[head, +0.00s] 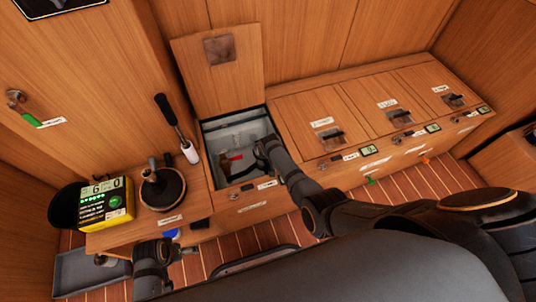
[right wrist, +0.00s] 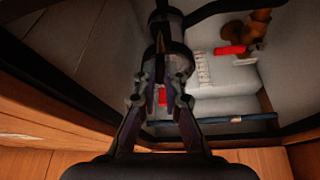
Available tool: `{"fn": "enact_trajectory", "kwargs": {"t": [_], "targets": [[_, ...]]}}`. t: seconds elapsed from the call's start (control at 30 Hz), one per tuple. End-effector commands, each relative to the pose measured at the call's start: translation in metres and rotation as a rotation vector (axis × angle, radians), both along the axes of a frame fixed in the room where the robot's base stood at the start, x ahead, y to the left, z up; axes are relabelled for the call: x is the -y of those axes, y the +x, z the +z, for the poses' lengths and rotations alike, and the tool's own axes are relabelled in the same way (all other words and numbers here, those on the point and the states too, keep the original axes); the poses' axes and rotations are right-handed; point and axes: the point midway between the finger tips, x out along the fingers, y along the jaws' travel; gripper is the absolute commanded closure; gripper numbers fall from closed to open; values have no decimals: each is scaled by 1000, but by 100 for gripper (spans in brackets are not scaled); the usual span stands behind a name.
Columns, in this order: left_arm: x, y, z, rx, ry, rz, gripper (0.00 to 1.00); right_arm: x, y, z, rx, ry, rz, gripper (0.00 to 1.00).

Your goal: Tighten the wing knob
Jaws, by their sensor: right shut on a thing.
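My right arm reaches into an open bench compartment (head: 213,128) in the head view. In the right wrist view my right gripper (right wrist: 160,82) is shut on a dark fitting (right wrist: 165,42) inside it, which appears to be the wing knob. The fingers cover part of the fitting, so the wings are not clear. In the head view my right gripper (head: 262,148) is small and the knob cannot be made out. My left arm (head: 153,262) is low at the bottom left, and its finger state is unclear.
A bronze valve with a red handle (right wrist: 232,50) is beside the gripper. A pipe (right wrist: 228,119) crosses nearby. The raised lid (head: 220,75) stands behind the opening. Closed lockers (head: 375,105) lie right. A yellow display box (head: 105,205) and round black-topped pump (head: 162,188) stand left.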

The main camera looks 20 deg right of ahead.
Motion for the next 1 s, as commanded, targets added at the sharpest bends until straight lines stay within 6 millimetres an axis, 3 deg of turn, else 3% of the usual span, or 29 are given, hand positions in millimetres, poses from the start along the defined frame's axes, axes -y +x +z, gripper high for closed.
{"fn": "enact_trajectory", "kwargs": {"t": [0.63, 0.67, 0.8, 1.0], "targets": [[0, 0, 0, 1, 0, 0, 0, -1, 0, 0, -1, 1, -48, 100], [0, 0, 0, 1, 0, 0, 0, -1, 0, 0, -1, 2, -48, 88], [0, 0, 0, 1, 0, 0, 0, -1, 0, 0, -1, 0, -48, 69], [0, 0, 0, 1, 0, 0, 0, -1, 0, 0, -1, 0, -48, 68]]}}
